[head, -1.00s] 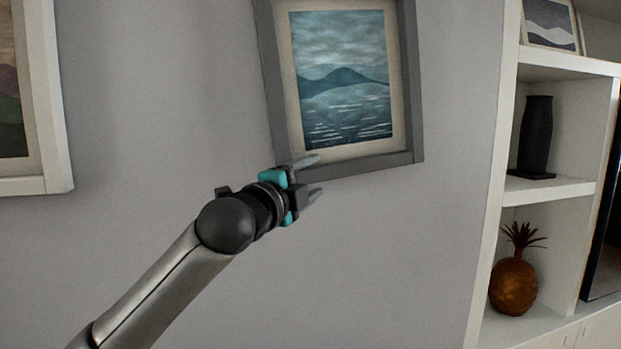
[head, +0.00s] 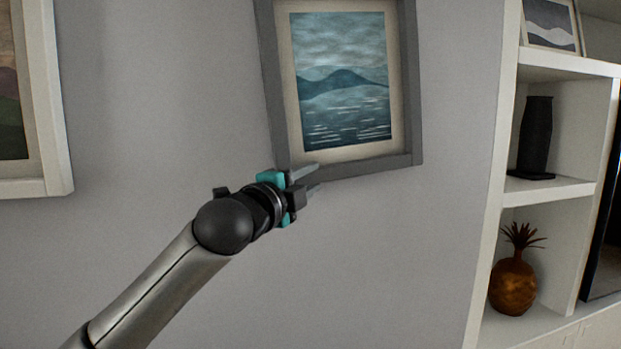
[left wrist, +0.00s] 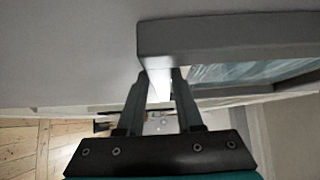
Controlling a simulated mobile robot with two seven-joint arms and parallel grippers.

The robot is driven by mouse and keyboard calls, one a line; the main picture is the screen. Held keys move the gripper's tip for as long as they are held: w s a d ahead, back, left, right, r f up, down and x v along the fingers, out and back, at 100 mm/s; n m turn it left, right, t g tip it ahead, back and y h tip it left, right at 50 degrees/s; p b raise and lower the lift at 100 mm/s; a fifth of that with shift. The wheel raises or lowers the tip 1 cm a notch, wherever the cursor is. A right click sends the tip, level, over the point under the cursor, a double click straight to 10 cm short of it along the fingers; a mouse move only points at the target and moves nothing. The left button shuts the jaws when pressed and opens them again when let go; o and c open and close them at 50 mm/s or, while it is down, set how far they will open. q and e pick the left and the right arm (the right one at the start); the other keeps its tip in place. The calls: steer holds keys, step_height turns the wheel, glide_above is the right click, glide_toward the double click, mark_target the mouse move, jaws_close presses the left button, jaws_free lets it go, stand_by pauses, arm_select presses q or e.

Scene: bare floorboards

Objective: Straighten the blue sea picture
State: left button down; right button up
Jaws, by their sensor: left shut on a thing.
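The blue sea picture (head: 343,90), in a grey frame with a cream mount, hangs on the grey wall at the upper middle of the head view. It looks tilted: its lower edge climbs to the right, with the lower left corner lower. My left gripper (head: 318,177) is at the frame's lower edge, near that lower left corner, shut on it. In the left wrist view the two fingers (left wrist: 160,76) stand on either side of the frame (left wrist: 230,35) by its corner. The top of the frame is out of view. My right gripper is not in view.
A white-framed picture (head: 55,150) hangs at the left edge. White shelves (head: 570,190) stand at the right with a dark vase (head: 536,135), a pineapple ornament (head: 513,285) and a small picture (head: 551,25). The wall below the sea picture is bare.

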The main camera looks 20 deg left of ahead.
arm_select(q)
steer(key=s+a+r+m+p, duration=0.1)
steer(key=p, duration=0.2)
steer(key=shift+a+g+p, duration=0.3)
steer(key=shift+g, duration=0.1)
steer(key=c, duration=0.6)
jaws_free()
steer(key=shift+o, duration=0.2)
